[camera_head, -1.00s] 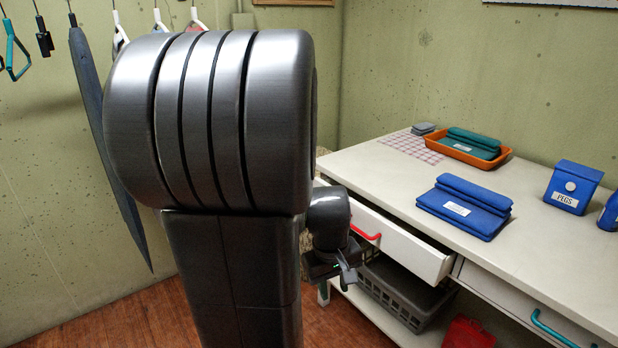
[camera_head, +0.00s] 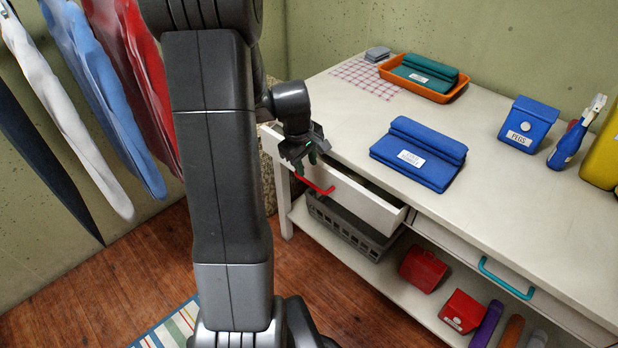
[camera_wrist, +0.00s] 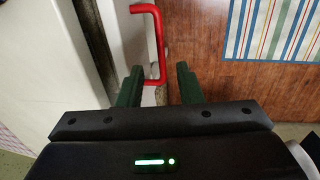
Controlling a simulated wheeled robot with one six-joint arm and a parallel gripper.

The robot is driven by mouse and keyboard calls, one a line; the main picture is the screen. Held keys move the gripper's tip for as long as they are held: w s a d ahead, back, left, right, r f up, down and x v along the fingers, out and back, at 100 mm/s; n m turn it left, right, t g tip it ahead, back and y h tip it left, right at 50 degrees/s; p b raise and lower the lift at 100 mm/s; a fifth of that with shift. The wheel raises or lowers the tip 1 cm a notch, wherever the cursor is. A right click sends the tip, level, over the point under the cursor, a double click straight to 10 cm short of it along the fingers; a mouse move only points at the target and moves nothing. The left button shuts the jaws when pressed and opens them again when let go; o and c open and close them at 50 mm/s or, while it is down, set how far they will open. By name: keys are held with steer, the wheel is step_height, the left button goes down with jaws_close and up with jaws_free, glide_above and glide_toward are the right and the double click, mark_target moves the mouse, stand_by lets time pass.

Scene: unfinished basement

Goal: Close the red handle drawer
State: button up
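The drawer with the red handle (camera_head: 314,183) stands partly open at the left end of the white workbench; its pale front (camera_head: 365,205) juts out and the dark inside shows behind it. My gripper (camera_head: 308,160) is just above the handle in the head view. In the wrist view my gripper (camera_wrist: 158,86) has its two green fingers apart, with nothing held. The red handle (camera_wrist: 158,40) shows in the gap between them, its near end close to the fingertips. I cannot tell whether a finger touches it.
A turquoise-handled drawer (camera_head: 507,280) is to the right. A grey basket (camera_head: 345,228) and red boxes (camera_head: 424,269) sit on the lower shelf. Folded blue cloth (camera_head: 418,153) and an orange tray (camera_head: 424,78) lie on the bench top (camera_head: 330,95). A striped mat (camera_head: 172,326) lies on the floor.

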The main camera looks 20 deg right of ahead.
mark_target(310, 182)
steer(key=f, duration=0.4)
steer(key=d+f, duration=0.1)
steer(key=f, duration=0.1)
steer(key=shift+w+f+b, duration=0.25)
steer(key=shift+f+b, duration=0.05)
steer(key=shift+f, duration=0.1)
steer(key=shift+d, duration=0.1)
jaws_close()
